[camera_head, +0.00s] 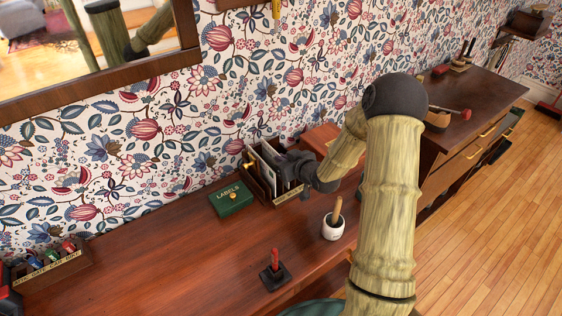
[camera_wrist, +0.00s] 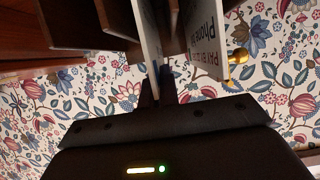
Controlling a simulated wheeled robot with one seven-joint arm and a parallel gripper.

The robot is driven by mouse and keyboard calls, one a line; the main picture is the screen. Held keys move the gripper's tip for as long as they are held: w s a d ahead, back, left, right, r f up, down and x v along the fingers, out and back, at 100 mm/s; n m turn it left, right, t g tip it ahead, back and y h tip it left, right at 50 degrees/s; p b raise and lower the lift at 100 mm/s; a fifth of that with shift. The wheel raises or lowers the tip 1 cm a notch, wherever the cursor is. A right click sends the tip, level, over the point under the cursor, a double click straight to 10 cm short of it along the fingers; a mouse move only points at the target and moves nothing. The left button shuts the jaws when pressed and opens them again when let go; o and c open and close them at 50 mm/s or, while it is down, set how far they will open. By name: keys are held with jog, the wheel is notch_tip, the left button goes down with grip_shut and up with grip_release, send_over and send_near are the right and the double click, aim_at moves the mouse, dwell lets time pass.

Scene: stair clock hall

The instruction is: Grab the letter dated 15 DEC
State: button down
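A dark wooden letter rack (camera_head: 250,181) with a gold label stands on the red-brown table against the wall. White letters (camera_head: 264,170) stand in it. My gripper (camera_head: 284,172) is at the rack's right side. In the wrist view, my gripper's fingers (camera_wrist: 159,84) are close together with the edge of a white letter (camera_wrist: 147,32) between them; they appear shut on it. That letter still sits between the rack's dark dividers (camera_wrist: 118,22). Another letter (camera_wrist: 207,38), with "PAY BY" and "Phone" printed on it, stands beside it. I can read no date on either.
A green LABELS box (camera_head: 231,199) sits left of the rack. A white pot (camera_head: 333,227) with a wooden handle and a red-handled stamp (camera_head: 273,270) stand in front. A wooden tray (camera_head: 50,268) is at far left. The patterned wall is close behind.

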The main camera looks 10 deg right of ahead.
notch_tip(320, 180, up, 18)
jog(key=p, duration=0.1)
jog(key=shift+f+p, duration=0.25)
jog(key=shift+p, duration=0.05)
dwell(0.4)
